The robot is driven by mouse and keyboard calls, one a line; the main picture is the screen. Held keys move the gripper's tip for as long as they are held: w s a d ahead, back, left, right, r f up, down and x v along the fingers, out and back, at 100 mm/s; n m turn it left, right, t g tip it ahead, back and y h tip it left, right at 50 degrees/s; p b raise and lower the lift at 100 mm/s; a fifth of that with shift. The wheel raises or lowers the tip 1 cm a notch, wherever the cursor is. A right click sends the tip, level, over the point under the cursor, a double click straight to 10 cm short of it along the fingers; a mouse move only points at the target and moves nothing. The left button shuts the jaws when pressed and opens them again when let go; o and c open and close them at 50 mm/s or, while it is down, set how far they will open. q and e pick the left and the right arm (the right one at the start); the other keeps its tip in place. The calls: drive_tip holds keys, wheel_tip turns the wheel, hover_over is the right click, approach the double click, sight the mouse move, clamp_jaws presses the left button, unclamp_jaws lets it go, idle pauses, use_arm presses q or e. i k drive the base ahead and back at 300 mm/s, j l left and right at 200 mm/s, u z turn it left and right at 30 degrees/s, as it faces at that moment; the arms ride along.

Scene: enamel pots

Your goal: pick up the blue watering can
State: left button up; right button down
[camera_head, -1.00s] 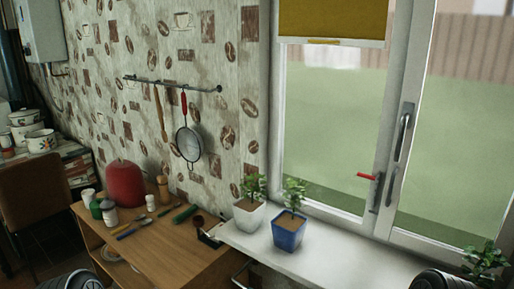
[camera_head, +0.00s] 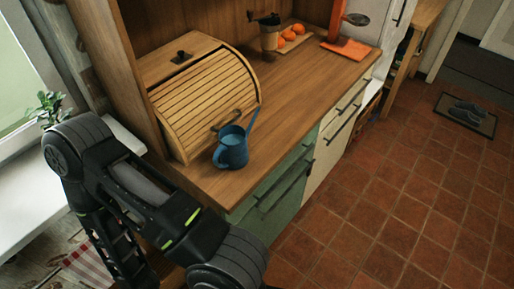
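The blue watering can (camera_head: 232,148) stands upright near the front edge of the wooden counter, in front of a roll-top bread box. Its spout points up and to the right, and its handle side faces the viewer's left. My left arm comes in from the left and bends at the lower middle, apart from the can. Its gripper is outside the frame. My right arm and gripper do not show.
The bread box (camera_head: 206,98) stands right behind the can. Farther along the counter (camera_head: 300,92) are a coffee grinder (camera_head: 268,32), oranges (camera_head: 290,36) and an orange-red item (camera_head: 345,48). Green drawers (camera_head: 275,190) lie below. Tiled floor (camera_head: 400,215) is open at right.

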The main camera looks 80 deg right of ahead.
sight(232, 150)
drive_tip(key=k+j+z, duration=0.1)
drive_tip(key=z, duration=2.3)
drive_tip(key=u, duration=2.4)
drive_tip(key=z, duration=2.4)
